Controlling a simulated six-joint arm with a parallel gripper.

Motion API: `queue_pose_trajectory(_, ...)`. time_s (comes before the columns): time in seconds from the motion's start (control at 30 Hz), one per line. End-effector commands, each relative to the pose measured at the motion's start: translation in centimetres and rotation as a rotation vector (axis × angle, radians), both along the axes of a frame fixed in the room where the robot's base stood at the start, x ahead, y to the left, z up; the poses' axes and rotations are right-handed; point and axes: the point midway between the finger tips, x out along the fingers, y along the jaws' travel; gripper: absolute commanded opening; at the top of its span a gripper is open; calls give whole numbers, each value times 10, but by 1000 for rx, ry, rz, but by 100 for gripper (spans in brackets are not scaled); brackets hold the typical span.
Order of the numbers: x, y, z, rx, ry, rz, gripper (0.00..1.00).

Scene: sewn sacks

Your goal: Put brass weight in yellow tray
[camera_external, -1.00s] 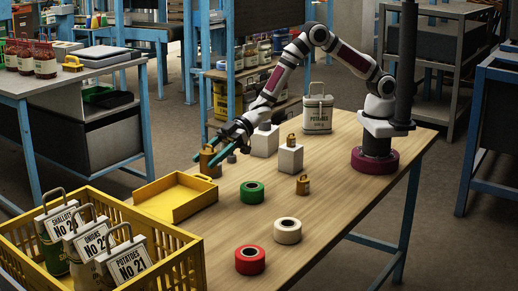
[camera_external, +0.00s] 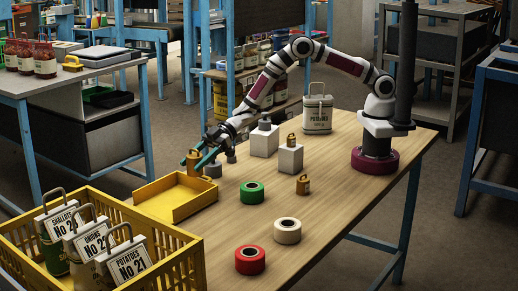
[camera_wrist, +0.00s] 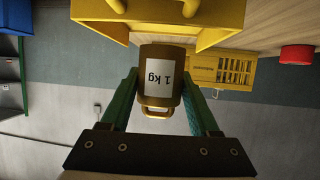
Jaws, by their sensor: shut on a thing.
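My gripper (camera_external: 203,161) is shut on a brass weight (camera_external: 193,161) and holds it near the back right edge of the yellow tray (camera_external: 152,190). In the wrist view the weight (camera_wrist: 146,72), with a "1 kg" label and a loop handle, sits between the green fingers. The tray (camera_wrist: 160,36) fills the top of that view, close beyond the weight. The tray looks empty. I cannot tell the exact height of the weight over the rim.
A yellow crate (camera_external: 185,245) with label-bearing sacks stands at front left. Green (camera_external: 252,193), cream (camera_external: 288,231) and red (camera_external: 250,260) rolls, white blocks (camera_external: 290,159) and a smaller brass weight (camera_external: 302,184) are to the right.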

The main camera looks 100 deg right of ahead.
Motion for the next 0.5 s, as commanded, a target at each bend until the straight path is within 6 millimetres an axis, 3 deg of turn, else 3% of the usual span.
queue_pose_trajectory(0.1,8,24,-13,1,-4,3,0)
queue_pose_trajectory(0.2,11,35,-20,2,-5,1,0)
queue_pose_trajectory(0.5,13,38,-60,1,-4,-1,0)
